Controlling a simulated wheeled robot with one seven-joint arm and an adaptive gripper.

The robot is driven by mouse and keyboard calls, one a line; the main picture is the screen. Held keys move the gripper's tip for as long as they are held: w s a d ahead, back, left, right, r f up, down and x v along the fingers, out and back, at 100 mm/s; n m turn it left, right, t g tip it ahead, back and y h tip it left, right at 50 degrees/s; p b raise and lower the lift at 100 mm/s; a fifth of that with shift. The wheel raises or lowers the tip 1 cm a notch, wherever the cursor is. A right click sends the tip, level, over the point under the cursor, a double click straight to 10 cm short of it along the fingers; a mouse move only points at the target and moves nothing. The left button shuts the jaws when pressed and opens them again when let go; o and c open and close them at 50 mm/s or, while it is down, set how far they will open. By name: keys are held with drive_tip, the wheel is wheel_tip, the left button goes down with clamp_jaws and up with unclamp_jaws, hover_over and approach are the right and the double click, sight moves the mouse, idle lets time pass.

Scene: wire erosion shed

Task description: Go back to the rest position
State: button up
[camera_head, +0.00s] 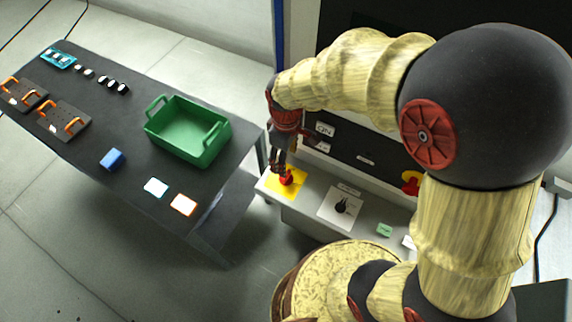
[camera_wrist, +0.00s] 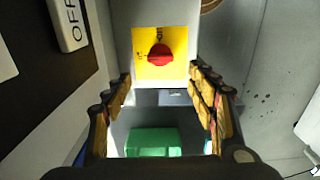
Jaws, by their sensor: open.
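My gripper (camera_head: 279,168) is at the end of my raised arm, just above a red rotary switch (camera_head: 287,178) on a yellow plate (camera_head: 291,191) at the left end of the grey control panel. In the wrist view the gripper (camera_wrist: 160,88) is open, with its fingers apart and nothing between them. The red knob (camera_wrist: 159,55) shows there beyond the fingertips, on its yellow plate (camera_wrist: 143,71). I cannot tell from these views whether a finger touches the knob.
A dark table (camera_head: 95,165) at left bears an empty green crate (camera_head: 217,141), a blue block (camera_head: 112,159) and boards with orange handles (camera_head: 75,126). The panel has a black dial (camera_head: 341,205) and a red button (camera_head: 411,181). Floor at lower left is clear.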

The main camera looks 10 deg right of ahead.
drive_tip(key=shift+r, duration=0.95)
